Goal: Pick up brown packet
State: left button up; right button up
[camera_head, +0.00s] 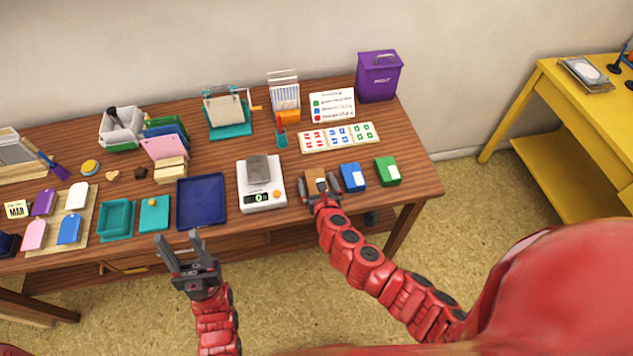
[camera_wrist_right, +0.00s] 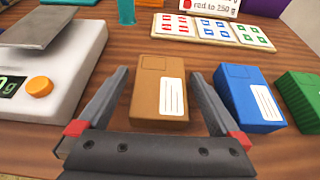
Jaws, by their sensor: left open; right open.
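The brown packet (camera_wrist_right: 150,108) lies on the wooden table with a white lined label on its front right part. In the head view the brown packet (camera_head: 312,177) is partly hidden by my right gripper (camera_head: 320,184). In the right wrist view my right gripper (camera_wrist_right: 158,80) is open, with one finger on each side of the brown packet. I cannot tell whether the fingers touch it. My left gripper (camera_head: 177,239) is open and empty, in front of the table's front edge, left of the scale.
A blue packet (camera_wrist_right: 247,100) lies close to the right finger, with a green packet (camera_wrist_right: 304,98) beyond it. Behind is a card of coloured squares (camera_wrist_right: 212,30). A blue tray (camera_head: 201,201) lies further left.

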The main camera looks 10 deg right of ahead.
jog(key=shift+w, duration=0.15)
jog(key=c, duration=1.5)
jog(key=shift+c, duration=0.2)
jog(key=shift+r, duration=0.1)
